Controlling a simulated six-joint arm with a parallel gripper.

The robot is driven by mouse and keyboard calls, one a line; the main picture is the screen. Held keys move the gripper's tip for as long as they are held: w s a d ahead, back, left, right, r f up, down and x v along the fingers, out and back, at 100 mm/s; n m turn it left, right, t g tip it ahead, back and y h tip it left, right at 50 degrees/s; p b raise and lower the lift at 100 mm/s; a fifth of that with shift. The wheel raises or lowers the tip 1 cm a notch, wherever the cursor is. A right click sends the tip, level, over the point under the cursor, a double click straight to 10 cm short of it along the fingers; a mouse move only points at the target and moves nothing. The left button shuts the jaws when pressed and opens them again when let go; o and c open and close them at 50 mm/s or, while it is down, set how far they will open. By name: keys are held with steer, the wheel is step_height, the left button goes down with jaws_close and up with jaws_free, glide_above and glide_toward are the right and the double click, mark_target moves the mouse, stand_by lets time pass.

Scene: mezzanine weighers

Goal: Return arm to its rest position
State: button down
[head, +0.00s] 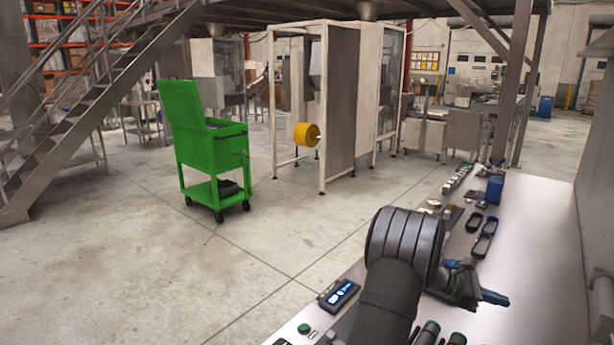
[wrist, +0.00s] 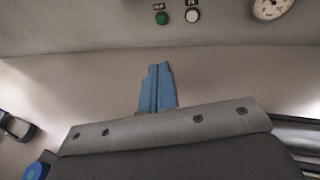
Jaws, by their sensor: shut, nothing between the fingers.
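My gripper (head: 495,298) shows at the lower right of the head view, low over the pale workbench (head: 545,240), with its blue fingers pointing right. In the wrist view my gripper (wrist: 158,88) has its two blue fingers side by side, pressed together with nothing between them. My dark ribbed arm fills the lower middle of the head view and hides part of the bench. No rest stand or marker can be made out.
Black-framed items (head: 484,237), a blue container (head: 494,190) and several small parts lie along the bench's far left side. A display unit (head: 339,294) and a green button (head: 304,328) are near the front edge. A green cart (head: 211,150) stands on the open floor.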

steer(key=a+r+m+y, duration=0.1)
steer(key=a+r, duration=0.3)
steer(key=a, duration=0.5)
steer(key=shift+a+m+y, duration=0.15)
steer(key=shift+m+y, duration=0.15)
steer(key=shift+m, duration=0.1)
steer(key=s+a+r+m+t+y, duration=0.2)
steer(key=s+a+m+t+y, duration=0.15)
steer(key=s+a, duration=0.5)
steer(key=s+a+r+m+t+y, duration=0.25)
steer(key=s+a+m, duration=0.35)
steer(key=a, duration=0.4)
steer(key=s+a+f+m+t+y, duration=0.2)
steer(key=s+a, duration=0.3)
steer(key=a, duration=0.4)
steer(key=s+a+f+m+t+y, duration=0.2)
steer(key=s+a, duration=0.4)
steer(key=a, duration=0.3)
step_height(320, 180, down, 2)
steer(key=shift+s+f+m+t+y, duration=0.3)
steer(key=shift+m+t, duration=0.6)
steer(key=shift+m, duration=0.35)
